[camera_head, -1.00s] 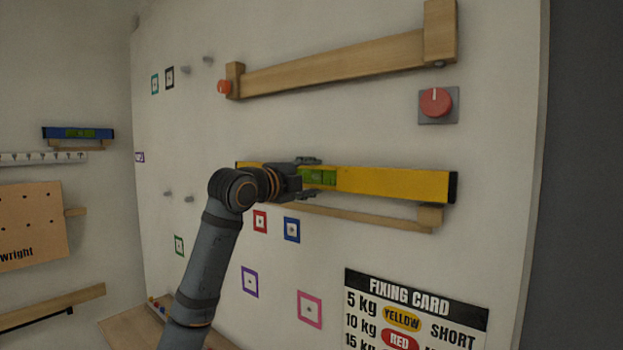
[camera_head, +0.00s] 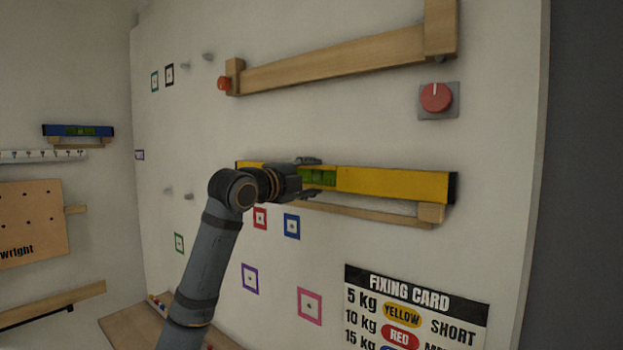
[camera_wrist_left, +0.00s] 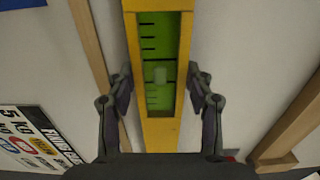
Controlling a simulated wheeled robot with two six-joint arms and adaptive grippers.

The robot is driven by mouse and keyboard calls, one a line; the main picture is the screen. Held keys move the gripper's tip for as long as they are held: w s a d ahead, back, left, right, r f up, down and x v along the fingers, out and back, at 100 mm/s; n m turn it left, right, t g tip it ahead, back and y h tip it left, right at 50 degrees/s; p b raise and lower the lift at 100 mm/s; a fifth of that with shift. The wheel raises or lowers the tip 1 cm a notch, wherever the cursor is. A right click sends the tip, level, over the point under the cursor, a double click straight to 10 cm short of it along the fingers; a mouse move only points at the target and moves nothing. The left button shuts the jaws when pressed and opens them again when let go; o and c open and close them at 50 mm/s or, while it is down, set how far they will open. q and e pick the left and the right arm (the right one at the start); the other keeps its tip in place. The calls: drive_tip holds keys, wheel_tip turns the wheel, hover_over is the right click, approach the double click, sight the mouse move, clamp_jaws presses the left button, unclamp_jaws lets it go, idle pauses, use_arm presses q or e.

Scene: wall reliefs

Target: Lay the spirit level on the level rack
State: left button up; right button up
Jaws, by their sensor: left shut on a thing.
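The yellow spirit level (camera_head: 392,184) with a green vial window lies nearly lengthwise along the wall in the head view. My left gripper (camera_head: 318,177) is shut on it around the vial. In the left wrist view the level (camera_wrist_left: 159,132) runs between the two fingers (camera_wrist_left: 160,100). The wooden level rack (camera_head: 431,213) is on the wall just under the level, with an end block near its right end. The level's lower edge is at the top of that block; I cannot tell whether they touch. The gripper and level hide part of the rack. My right gripper is not in view.
A sloping wooden beam (camera_head: 335,65) and a red knob (camera_head: 436,97) are on the wall above. The fixing card (camera_head: 415,310) and several coloured square markers are below. A blue level (camera_head: 78,131) rests on the left wall. The wall right of the level is bare.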

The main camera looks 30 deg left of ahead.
use_arm(q)
drive_tip(key=o, duration=1.3)
drive_tip(key=shift+s, duration=0.1)
drive_tip(key=shift+o, duration=0.2)
drive_tip(key=shift+f, duration=0.1)
drive_tip(key=s, duration=0.7)
drive_tip(key=shift+s+a, duration=0.2)
drive_tip(key=shift+a, duration=0.1)
